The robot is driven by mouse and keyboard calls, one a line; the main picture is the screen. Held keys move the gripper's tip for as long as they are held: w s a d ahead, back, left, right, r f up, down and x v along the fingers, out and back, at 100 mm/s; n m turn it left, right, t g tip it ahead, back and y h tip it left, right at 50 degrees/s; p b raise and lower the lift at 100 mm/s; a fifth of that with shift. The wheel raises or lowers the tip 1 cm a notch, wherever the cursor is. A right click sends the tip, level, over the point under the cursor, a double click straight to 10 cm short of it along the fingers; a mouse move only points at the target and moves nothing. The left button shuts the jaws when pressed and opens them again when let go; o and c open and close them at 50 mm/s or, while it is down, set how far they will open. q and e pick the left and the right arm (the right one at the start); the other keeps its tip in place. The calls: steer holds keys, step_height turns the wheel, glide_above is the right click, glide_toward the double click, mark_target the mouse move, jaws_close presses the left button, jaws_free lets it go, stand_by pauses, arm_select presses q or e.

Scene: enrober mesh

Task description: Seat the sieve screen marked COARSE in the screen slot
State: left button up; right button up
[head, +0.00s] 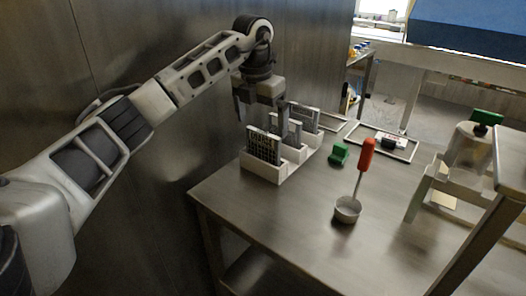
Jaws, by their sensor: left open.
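Three upright mesh screens stand in an off-white rack (266,173) at the table's far left: a front screen (263,147), a middle screen (291,131) and a rear screen (305,116). Their markings are too small to read, so I cannot tell which is COARSE. My left gripper (262,112) is open and points down, just behind and above the rack. The screens partly hide its fingers, and I see nothing held in it. The screen slot cannot be clearly made out. My right gripper is not in view.
Flat trays (409,155) lie behind. A machine with a green knob (486,118) stands right. A metal wall borders the left; the front of the table (285,215) is clear.

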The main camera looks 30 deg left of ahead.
mark_target(263, 132)
arm_select(q)
steer(key=f, duration=0.2)
steer(key=w+f+p, duration=0.1)
steer(key=f, duration=0.2)
steer(key=shift+a, duration=0.1)
steer(key=shift+r, duration=0.1)
steer(key=c, duration=1)
